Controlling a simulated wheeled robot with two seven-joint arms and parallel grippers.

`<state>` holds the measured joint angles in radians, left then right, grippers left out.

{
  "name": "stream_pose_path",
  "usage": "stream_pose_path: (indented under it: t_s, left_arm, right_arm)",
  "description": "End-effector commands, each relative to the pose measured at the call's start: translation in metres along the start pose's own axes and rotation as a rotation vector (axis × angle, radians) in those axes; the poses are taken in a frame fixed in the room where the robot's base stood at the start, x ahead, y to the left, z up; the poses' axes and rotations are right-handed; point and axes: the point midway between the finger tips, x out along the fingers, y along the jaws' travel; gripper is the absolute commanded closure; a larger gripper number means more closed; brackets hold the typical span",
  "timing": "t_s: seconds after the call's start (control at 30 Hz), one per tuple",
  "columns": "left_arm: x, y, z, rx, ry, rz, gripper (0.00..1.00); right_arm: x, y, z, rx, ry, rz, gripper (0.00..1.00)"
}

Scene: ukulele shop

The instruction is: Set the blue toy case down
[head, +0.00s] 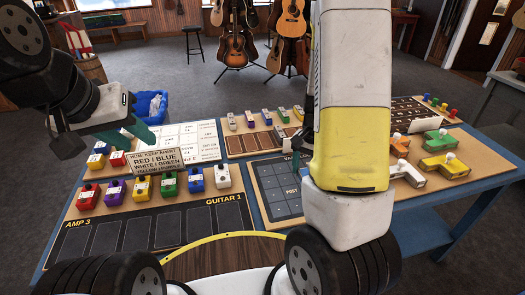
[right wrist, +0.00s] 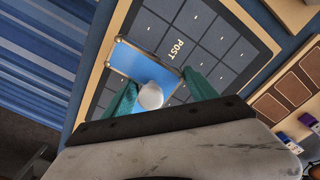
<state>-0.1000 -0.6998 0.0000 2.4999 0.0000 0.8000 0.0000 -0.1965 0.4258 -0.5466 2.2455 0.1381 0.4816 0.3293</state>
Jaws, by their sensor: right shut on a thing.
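The blue toy case (right wrist: 138,62) is a flat blue box with a pale rim and a white knob on top. My right gripper (right wrist: 158,92) is shut on it, with a teal finger on either side of the knob. The case is over the dark gridded POST board (right wrist: 205,40); I cannot tell whether it touches it.
The AMP 3 / GUITAR 1 board (head: 150,230) has a row of several coloured pedals and empty dark slots. A sign (head: 155,160) reads to keep red/blue, white/green and yellow/orange apart. Small pedals (head: 250,118) line the back board.

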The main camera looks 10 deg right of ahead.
Motion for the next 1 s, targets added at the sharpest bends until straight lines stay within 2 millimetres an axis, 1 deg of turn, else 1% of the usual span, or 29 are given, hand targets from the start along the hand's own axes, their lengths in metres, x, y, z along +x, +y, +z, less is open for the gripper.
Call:
stream_pose_path:
  t_s: [0.07,0.17,0.4,0.53,0.6,0.8,0.9,1.0]
  left_arm:
    - [0.000,0.000,0.000,0.000,0.000,0.000,0.64]
    - [0.000,0.000,0.000,0.000,0.000,0.000,0.64]
    - [0.000,0.000,0.000,0.000,0.000,0.000,0.64]
    - [0.000,0.000,0.000,0.000,0.000,0.000,0.64]
    - [0.000,0.000,0.000,0.000,0.000,0.000,0.64]
    - [0.000,0.000,0.000,0.000,0.000,0.000,0.64]
    - [0.000,0.000,0.000,0.000,0.000,0.000,0.64]
    - [0.000,0.000,0.000,0.000,0.000,0.000,0.64]
  right_arm:
    - [0.001,-0.011,-0.001,-0.005,0.001,0.001,0.89]
    - [0.004,-0.035,-0.003,-0.009,0.002,0.001,0.89]
    - [0.010,-0.099,-0.010,-0.006,0.002,0.001,0.89]
    - [0.012,-0.126,-0.013,-0.004,0.001,0.000,0.89]
    - [0.013,-0.136,-0.013,-0.004,0.000,0.001,0.89]
    - [0.014,-0.148,-0.015,-0.001,0.000,0.001,0.89]
    - [0.015,-0.160,-0.015,-0.004,0.001,0.000,0.89]
    - [0.035,-0.156,-0.015,0.001,-0.003,0.004,0.89]
